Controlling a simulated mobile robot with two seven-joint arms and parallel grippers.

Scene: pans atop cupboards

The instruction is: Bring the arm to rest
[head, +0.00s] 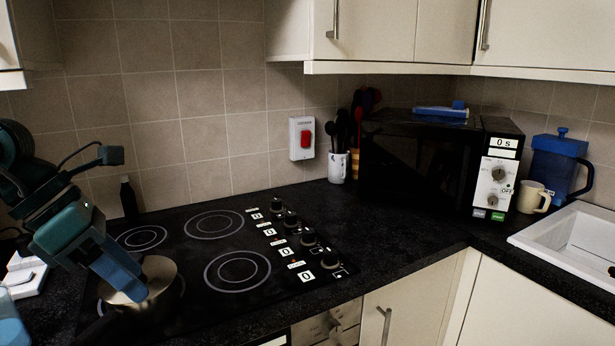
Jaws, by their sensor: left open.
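My left arm comes in from the left edge, and its gripper (140,289) points down at a metal pan (165,275) on the front left part of the black hob (200,262). The gripper is open. Its blue finger overlaps the pan in the picture, and I cannot tell whether it touches it. The pan's lower left side is partly hidden. My right gripper is not in view.
A black microwave (425,165) stands in the back right corner, with a utensil pot (338,167) left of it and a cream mug (533,197) right of it. A white sink (570,240) is at the far right. The hob's other rings are clear. Cupboards (390,35) hang above.

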